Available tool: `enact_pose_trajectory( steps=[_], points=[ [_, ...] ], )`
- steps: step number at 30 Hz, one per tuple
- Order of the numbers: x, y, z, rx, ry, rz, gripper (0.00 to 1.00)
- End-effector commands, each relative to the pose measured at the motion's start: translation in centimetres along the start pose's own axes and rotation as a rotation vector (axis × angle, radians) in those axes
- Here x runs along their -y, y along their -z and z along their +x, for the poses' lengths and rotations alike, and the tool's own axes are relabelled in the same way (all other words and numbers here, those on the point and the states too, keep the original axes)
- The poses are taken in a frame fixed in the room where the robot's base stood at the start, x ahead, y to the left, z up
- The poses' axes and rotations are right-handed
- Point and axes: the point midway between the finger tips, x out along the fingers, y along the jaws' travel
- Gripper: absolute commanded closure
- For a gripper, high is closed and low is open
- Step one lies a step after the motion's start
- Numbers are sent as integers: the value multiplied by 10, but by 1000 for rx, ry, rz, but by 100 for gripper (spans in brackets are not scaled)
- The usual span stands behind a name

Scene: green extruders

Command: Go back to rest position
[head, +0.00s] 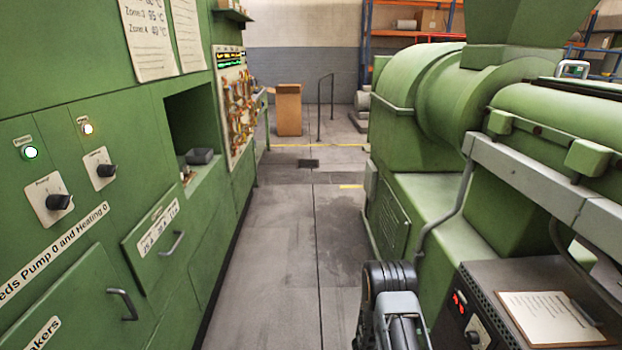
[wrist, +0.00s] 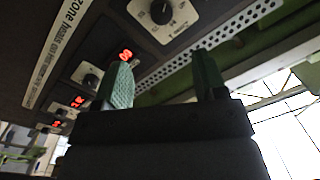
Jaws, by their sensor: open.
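In the wrist view, my gripper (wrist: 163,82) is open, its two green-tipped fingers apart with nothing between them. Close by on the left and above is a dark control panel (wrist: 110,50) with black knobs, red lit digits and a white label strip. No contact between the fingers and the panel can be made out. In the head view, part of my arm (head: 395,305) shows at the lower middle right, beside the dark control box (head: 480,285). My gripper itself does not show clearly there.
A green cabinet wall (head: 80,200) with knobs and drawer handles lines the left. A large green extruder (head: 420,110) fills the right. A clear grey aisle (head: 285,240) runs between them towards a wooden box (head: 289,110) and a dark railing (head: 320,105). A paper sheet (head: 550,318) lies on the control box.

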Motion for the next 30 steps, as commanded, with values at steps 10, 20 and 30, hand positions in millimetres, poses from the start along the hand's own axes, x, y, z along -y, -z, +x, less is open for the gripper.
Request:
enact_pose_trajectory(
  steps=[10, 20, 30],
  points=[
    [-64, 30, -16, -197, -374, 944, 35],
    [-31, 140, -92, -1016, -770, 2215, 35],
    [40, 250, -174, 1557, 845, -1966, 35]
  ],
)
